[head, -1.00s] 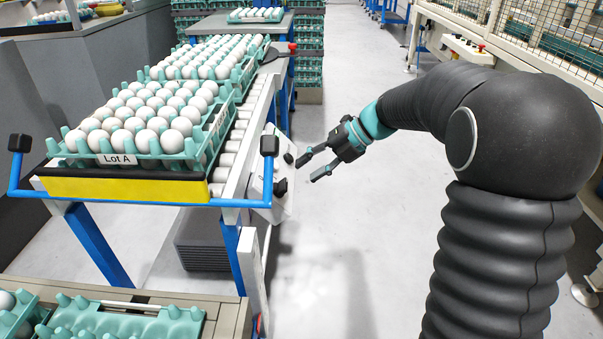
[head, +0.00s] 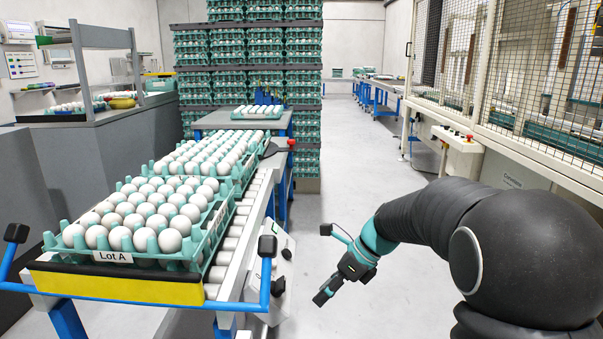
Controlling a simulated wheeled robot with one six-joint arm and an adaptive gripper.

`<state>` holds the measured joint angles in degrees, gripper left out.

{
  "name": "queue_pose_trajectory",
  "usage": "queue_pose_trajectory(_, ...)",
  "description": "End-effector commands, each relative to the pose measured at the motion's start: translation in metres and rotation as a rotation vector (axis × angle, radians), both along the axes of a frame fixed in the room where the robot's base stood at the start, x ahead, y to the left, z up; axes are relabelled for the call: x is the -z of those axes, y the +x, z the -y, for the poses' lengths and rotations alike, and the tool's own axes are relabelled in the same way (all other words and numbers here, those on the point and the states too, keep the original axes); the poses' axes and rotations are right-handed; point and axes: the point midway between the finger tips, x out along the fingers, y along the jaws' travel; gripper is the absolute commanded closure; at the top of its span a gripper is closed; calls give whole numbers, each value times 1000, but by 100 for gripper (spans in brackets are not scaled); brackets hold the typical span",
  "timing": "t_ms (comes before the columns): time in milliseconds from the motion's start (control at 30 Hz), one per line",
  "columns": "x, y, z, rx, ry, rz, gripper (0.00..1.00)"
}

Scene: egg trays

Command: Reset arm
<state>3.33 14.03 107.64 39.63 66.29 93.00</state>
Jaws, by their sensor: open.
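My gripper (head: 326,292) hangs over the open floor in the middle of the head view, to the right of the roller conveyor. It points down and to the left. Its fingers look open, with nothing between them, though they partly overlap from this angle. My black arm with its teal wrist band is bent, reaching in from the right. The gripper is apart from the conveyor and the egg trays.
A teal egg tray marked Lot A (head: 205,246) stands on the conveyor (head: 233,240), with more trays behind it. Stacked egg trays (head: 248,65) rise at the back. A fenced machine (head: 500,90) stands right. The floor (head: 345,150) between is clear.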

Motion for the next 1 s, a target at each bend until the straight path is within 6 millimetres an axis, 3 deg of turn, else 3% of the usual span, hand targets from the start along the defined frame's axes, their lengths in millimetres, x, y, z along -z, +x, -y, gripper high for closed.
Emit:
queue_pose_trajectory(267,6,-51,29,-560,-179,348,58)
queue_pose_trajectory(700,-15,-158,81,-1563,-511,766,58)
queue_pose_trajectory(833,-22,-188,93,-1760,-608,815,58)
queue_pose_trajectory(1000,-31,-222,104,-1861,-732,841,58)
